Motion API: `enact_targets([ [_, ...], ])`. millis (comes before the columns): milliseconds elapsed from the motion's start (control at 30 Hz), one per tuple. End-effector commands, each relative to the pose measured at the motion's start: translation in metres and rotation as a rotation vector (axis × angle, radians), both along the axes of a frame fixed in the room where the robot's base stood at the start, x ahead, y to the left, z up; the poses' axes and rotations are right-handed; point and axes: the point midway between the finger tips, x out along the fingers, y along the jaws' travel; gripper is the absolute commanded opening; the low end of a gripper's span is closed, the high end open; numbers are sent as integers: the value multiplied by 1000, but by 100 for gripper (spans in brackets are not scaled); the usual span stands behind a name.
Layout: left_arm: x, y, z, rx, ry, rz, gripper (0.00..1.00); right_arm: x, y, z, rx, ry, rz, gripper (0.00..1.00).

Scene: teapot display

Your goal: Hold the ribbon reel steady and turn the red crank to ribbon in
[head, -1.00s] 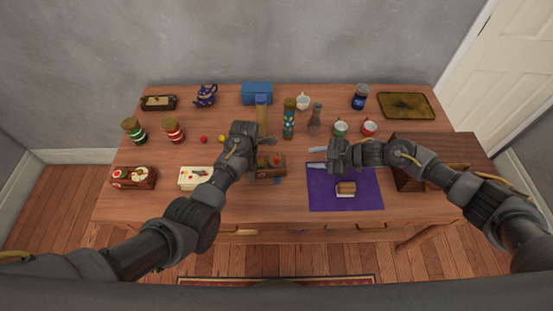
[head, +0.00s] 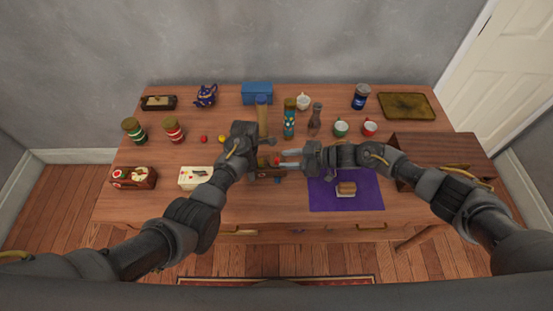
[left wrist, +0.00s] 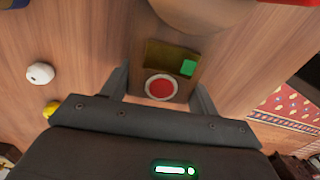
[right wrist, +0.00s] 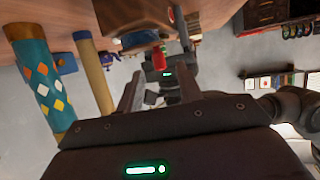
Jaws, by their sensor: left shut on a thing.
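The ribbon reel is a small wooden box (head: 266,174) near the middle of the table, partly hidden by my left arm. The left wrist view shows its wooden body (left wrist: 178,57) with a red disc and a green square on it. My left gripper (left wrist: 160,82) is shut on the reel, a finger on each side. The red crank knob (right wrist: 159,61) shows in the right wrist view, between and a little beyond the fingertips. My right gripper (head: 288,159) is open and empty at the reel's right side, pointing left. Whether it touches the knob I cannot tell.
A purple mat (head: 365,192) lies to the right. A wooden box (head: 435,147) stands far right.

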Motion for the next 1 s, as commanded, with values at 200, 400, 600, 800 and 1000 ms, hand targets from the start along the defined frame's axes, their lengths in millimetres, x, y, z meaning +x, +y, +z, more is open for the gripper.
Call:
enact_targets([
  [200, 0, 0, 0, 0, 0, 1, 26, 7, 30, -12, 0, -1, 1, 36],
  [400, 0, 1, 0, 0, 0, 1, 26, 9, 40, -17, -1, -2, 1, 36],
  [600, 0, 1, 0, 0, 0, 1, 26, 10, 41, -17, -1, -2, 1, 36],
  [800, 0, 1, 0, 0, 0, 1, 26, 9, 41, -17, -1, -2, 1, 19],
  [1000, 0, 1, 0, 0, 0, 1, 26, 9, 41, -17, -1, -2, 1, 0],
])
